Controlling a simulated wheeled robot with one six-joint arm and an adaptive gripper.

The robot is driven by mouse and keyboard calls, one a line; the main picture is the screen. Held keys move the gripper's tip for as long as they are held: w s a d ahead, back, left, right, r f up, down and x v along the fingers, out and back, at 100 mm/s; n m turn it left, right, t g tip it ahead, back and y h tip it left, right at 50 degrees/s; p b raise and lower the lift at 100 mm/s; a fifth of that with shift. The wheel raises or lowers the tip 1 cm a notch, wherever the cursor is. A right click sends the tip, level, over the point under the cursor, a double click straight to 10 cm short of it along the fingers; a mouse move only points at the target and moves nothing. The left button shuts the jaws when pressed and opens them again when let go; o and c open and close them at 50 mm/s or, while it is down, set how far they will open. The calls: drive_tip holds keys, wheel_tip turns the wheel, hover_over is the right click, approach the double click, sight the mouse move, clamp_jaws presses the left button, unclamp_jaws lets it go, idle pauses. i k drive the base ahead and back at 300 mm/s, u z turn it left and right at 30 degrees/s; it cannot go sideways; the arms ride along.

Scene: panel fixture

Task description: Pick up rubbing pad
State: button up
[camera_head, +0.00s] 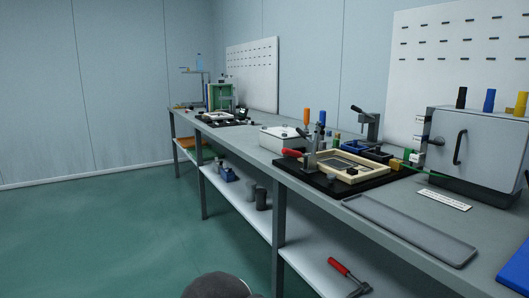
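I cannot pick out the rubbing pad for certain. A small dark block (351,171) sits at the front of a pale wooden frame (372,178) on the bench, and I cannot tell whether it is the pad. The frame lies on a black base plate (318,186), with a red-handled clamp (292,153) at its left. My gripper is not in view. A dark rounded part at the bottom edge seems to be mine.
A long grey bench (250,150) runs along the wall. An empty grey tray (410,232) lies at its front edge. A grey cabinet (475,150) stands at right, with a blue item (516,272) below. A red-handled tool (341,267) is on the lower shelf. The green floor is clear.

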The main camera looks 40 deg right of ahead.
sight(336, 143)
drive_tip(key=i, duration=3)
drive_tip(key=z, duration=3.75)
